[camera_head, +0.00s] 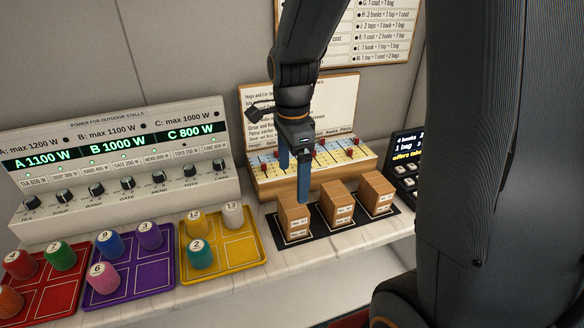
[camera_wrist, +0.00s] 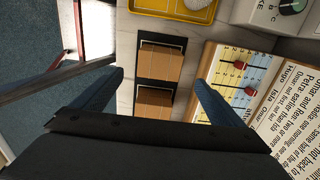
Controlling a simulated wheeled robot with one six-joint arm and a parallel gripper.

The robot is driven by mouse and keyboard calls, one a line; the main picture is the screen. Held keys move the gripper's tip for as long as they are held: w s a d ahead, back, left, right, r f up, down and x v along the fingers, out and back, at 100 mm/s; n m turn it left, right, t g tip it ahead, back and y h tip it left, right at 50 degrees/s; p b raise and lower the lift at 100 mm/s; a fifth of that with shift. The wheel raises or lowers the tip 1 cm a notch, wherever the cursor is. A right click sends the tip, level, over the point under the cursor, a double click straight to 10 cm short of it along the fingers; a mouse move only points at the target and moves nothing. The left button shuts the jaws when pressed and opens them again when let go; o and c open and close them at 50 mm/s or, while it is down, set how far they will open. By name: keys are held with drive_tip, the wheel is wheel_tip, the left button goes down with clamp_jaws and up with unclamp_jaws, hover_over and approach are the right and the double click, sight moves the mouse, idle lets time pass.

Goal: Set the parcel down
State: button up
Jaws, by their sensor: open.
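Three brown cardboard parcels stand in a row on a black mat (camera_head: 318,238): the left parcel (camera_head: 294,220), the middle parcel (camera_head: 337,206) and the right parcel (camera_head: 376,192). My gripper (camera_head: 294,178) is open, its two blue fingers pointing down above and just behind the left and middle parcels, with nothing between them. In the wrist view, the left parcel (camera_wrist: 160,64) and the middle parcel (camera_wrist: 153,104) show between the spread fingers (camera_wrist: 158,85). My gripper body hides the lower part of that view. I cannot tell the exact height of the fingertips above the parcels.
A board with red sliders (camera_head: 330,160) stands close behind the parcels. Left are a yellow tray (camera_head: 252,258), a purple tray (camera_head: 128,292) and a red tray (camera_head: 50,305) with numbered cylinders. A power panel with knobs (camera_head: 120,165) stands behind. The white counter front (camera_head: 340,250) is clear.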

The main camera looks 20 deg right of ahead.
drive_tip(key=s+f+n+t, duration=0.1)
drive_tip(key=s+n, duration=0.8)
drive_tip(key=n, duration=0.9)
drive_tip(key=shift+s+f, duration=0.2)
drive_tip(key=shift+f, duration=0.45)
